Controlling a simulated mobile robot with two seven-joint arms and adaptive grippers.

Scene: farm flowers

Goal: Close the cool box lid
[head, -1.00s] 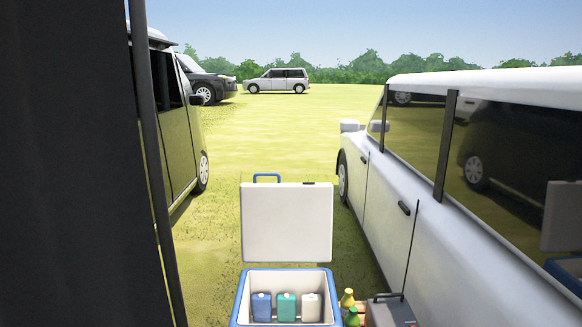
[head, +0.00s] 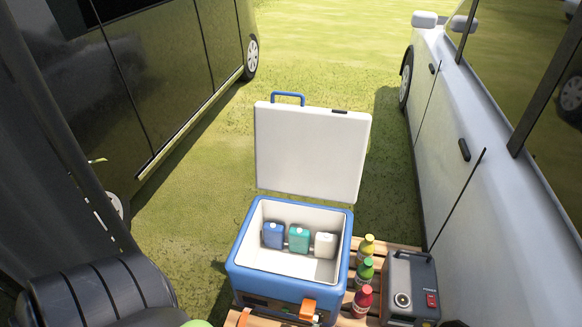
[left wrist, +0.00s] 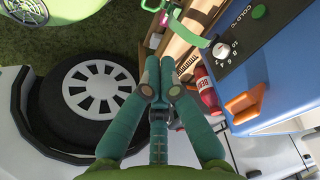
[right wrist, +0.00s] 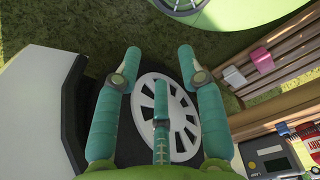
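The cool box (head: 243,262) is blue with a white lining and stands on slatted wood. Its white lid (head: 312,150) stands open, upright at the back edge, with a blue handle (head: 288,96) on top. Three cartons, blue, teal and white, are inside. The box's dial side (left wrist: 255,50) and an orange latch (left wrist: 245,104) show at the right of the left wrist view. My left gripper (left wrist: 159,62) has its fingertips together, empty, beside the box. My right gripper (right wrist: 159,56) is open and empty, with a wheel behind it. Neither gripper's fingers show in the head view.
Several bottles (head: 364,270) and a grey power unit (head: 411,285) stand right of the box on the slatted wood (head: 340,290). A white car (head: 480,200) is close on the right, a dark vehicle (head: 170,75) on the left. Grass (head: 200,190) between them is open.

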